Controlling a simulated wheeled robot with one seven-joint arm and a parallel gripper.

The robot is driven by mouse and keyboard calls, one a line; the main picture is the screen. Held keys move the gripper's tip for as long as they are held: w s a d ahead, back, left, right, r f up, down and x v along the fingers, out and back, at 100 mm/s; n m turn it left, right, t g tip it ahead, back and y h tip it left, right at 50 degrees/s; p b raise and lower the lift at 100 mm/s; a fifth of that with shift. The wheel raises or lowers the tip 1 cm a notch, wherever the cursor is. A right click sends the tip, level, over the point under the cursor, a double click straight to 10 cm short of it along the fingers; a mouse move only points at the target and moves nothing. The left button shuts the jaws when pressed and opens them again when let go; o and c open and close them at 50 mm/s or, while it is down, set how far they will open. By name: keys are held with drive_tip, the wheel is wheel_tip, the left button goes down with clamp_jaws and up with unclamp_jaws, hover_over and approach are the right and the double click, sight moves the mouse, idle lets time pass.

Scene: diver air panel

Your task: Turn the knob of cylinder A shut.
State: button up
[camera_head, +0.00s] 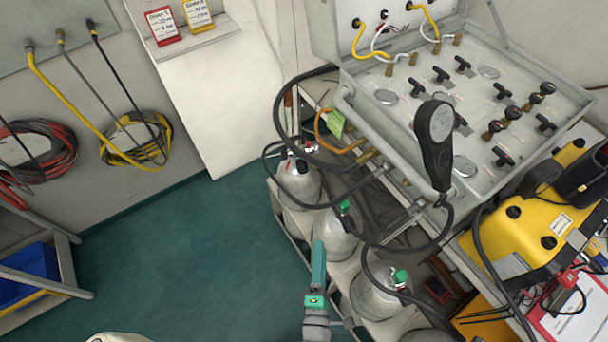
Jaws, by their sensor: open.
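Several grey gas cylinders stand in a row in a rack below the panel. The back cylinder (298,183) has a dark valve top with small red parts. The middle cylinder (336,238) has a green knob (345,207). The nearer cylinder (376,296) has another green knob (400,276). No letter is readable, so I cannot tell which is cylinder A. My gripper (318,250), with teal fingers seen nearly edge-on, is open and empty. It appears left of the nearer cylinder and in front of the middle one, apart from both knobs.
Black hoses (373,243) loop over the cylinders. A grey air panel (470,100) with a handheld gauge (437,135) overhangs at the right. A yellow case (530,230) sits on the bench. The green floor (190,260) at the left is clear. Hoses hang on the wall.

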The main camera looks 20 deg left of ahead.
drive_tip(key=w+a+f+n+y, duration=0.2)
drive_tip(key=w+a+f+n, duration=0.15)
drive_tip(key=w+n, duration=0.6)
drive_tip(key=n+g+y, duration=0.2)
drive_tip(key=n+y, duration=0.1)
drive_tip(key=n, duration=0.7)
approach(303, 172)
drive_tip(key=x, duration=0.8)
drive_tip(key=shift+w+a+f, duration=0.1)
drive_tip(key=shift+w+a, duration=0.1)
drive_tip(key=shift+w, duration=0.15)
drive_tip(key=c, duration=1)
